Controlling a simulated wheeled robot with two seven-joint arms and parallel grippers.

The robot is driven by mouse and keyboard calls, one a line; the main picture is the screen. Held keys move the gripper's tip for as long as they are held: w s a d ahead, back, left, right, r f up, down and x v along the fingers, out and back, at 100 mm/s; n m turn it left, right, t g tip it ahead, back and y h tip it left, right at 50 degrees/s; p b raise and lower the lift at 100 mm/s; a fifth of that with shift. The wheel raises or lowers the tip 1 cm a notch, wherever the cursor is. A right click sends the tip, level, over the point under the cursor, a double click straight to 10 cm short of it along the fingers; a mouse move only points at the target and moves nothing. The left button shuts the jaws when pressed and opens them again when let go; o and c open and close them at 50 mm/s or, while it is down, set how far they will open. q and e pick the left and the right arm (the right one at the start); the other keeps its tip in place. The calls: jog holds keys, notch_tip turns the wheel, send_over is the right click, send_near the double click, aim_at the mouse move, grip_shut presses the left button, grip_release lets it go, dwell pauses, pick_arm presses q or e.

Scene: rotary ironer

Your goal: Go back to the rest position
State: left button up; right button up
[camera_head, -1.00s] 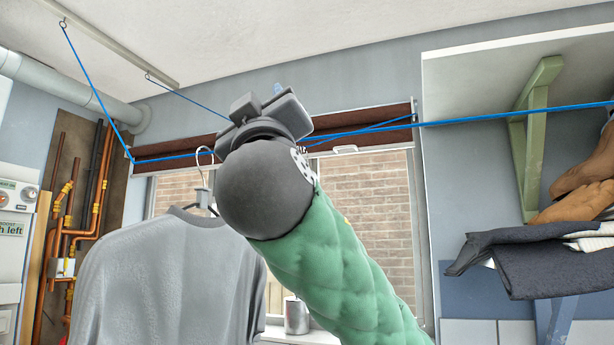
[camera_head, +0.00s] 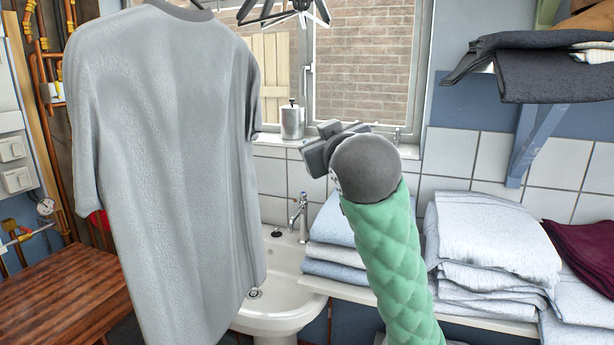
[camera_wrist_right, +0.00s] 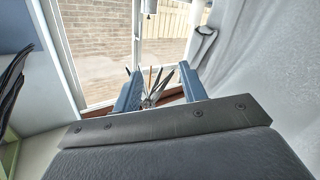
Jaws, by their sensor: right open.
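My right arm, in a green quilted sleeve, rises from the bottom in the head view. The window and a dark, spiky hanging object show beyond the fingers. My left gripper is in neither current view.
A grey T-shirt (camera_head: 165,150) hangs at the left, close to the arm. A white sink (camera_head: 285,295) is behind it. Folded laundry (camera_head: 490,245) is stacked on the right. A wooden bench (camera_head: 60,305) is at lower left. A dark hanger-like object (camera_head: 285,14) hangs at the top.

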jog(key=s+d+f+m+g, duration=0.1)
jog(key=s+d+f+g, duration=0.2)
jog(key=f, duration=1.1)
jog(key=s+d+f+m+g+h, duration=0.1)
jog(key=s+d+f+g, duration=0.15)
jog(key=f, duration=1.15)
jog(key=s+d+f+m+g, duration=0.1)
jog(key=s+d+f+g, duration=0.2)
jog(key=f, duration=1.1)
jog(key=s+d+f+m+g+p, duration=0.1)
jog(key=s+f+g, duration=0.5)
jog(key=s+f, duration=1.8)
jog(key=s+d, duration=0.1)
jog(key=s, duration=0.3)
jog(key=shift+s+d+f+h+p, duration=0.15)
jog(key=shift+s+f+h+p, duration=0.15)
jog(key=shift+s+f+h, duration=0.1)
jog(key=shift+w, duration=0.1)
